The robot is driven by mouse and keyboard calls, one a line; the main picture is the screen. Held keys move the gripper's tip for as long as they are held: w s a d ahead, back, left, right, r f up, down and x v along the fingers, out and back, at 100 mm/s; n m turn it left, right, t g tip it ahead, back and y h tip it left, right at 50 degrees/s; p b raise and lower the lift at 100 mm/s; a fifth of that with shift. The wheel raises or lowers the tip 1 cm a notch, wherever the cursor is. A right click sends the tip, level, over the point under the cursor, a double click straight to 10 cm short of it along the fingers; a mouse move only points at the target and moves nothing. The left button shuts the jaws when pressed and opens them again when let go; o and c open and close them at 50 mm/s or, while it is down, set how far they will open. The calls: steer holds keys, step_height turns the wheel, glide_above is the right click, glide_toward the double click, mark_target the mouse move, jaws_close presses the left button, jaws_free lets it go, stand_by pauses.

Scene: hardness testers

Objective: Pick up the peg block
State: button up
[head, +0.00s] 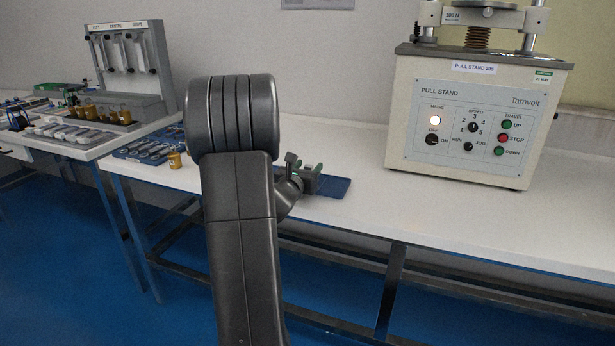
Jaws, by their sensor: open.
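My gripper (305,171) shows small just right of my arm, which crosses the middle of the head view. Green marks show on its fingers, and it is open. It is at a dark blue tray (335,188) on the white bench, over or beside its left part; I cannot tell the height. I cannot make out the peg block with certainty. Dark shapes around the fingers are too small to separate from the gripper. My arm hides part of the tray and the bench to its left.
A pull stand (478,120) with a lit lamp stands on the white bench (450,220) at right. Left of my arm lie a blue tray of tools (140,152) and a brass cylinder (175,159). A second bench at far left holds a grey rack (130,60) and several parts.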

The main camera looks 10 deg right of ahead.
steer(key=shift+w, duration=0.1)
jaws_close()
steer(key=shift+r, duration=0.1)
